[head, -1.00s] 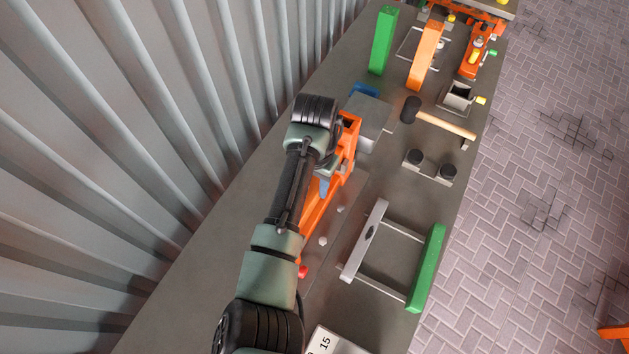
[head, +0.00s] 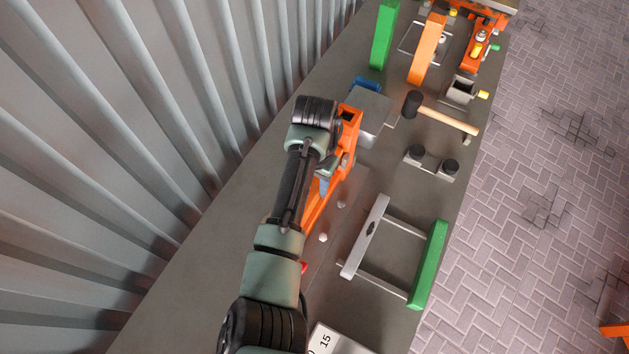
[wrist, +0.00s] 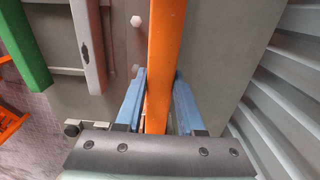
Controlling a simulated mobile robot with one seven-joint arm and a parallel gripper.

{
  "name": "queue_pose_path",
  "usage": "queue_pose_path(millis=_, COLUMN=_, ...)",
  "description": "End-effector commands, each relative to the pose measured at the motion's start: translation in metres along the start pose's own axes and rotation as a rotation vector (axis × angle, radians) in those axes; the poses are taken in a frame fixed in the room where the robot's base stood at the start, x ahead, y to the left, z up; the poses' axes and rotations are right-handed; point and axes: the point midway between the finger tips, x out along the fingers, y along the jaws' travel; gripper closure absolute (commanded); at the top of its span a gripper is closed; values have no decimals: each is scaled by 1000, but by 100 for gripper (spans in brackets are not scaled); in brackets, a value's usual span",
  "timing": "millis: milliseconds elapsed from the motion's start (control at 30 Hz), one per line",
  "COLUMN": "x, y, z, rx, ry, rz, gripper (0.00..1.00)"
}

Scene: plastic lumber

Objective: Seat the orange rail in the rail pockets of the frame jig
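The orange rail (wrist: 165,50) runs between the two blue fingers of my gripper (wrist: 161,85) in the wrist view. The fingertips lie close along both its sides; I cannot tell if they press on it. In the head view, my gripper (head: 325,183) is over the long orange piece (head: 318,208), and my arm hides part of it. An assembly to the right has a grey bar (head: 366,236), two thin cross rods and a green rail (head: 428,266); I cannot tell whether it is the frame jig. The rail pockets are not clearly visible.
Hex bolt heads (head: 323,238) stand between the orange piece and the grey bar. A mallet (head: 445,121), two black knobs (head: 447,167) and a grey block (head: 371,112) lie farther up the bench. Another green rail (head: 384,35) and orange rail (head: 427,48) stand at the back. A corrugated wall borders the left.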

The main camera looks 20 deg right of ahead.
Motion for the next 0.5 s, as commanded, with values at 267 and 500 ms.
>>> queue_pose_path(millis=267, x=-1, y=0, z=0, rx=0, ry=0, rz=0, gripper=28)
queue_pose_path(millis=500, x=-1, y=0, z=0, rx=0, ry=-1, rz=1, gripper=28)
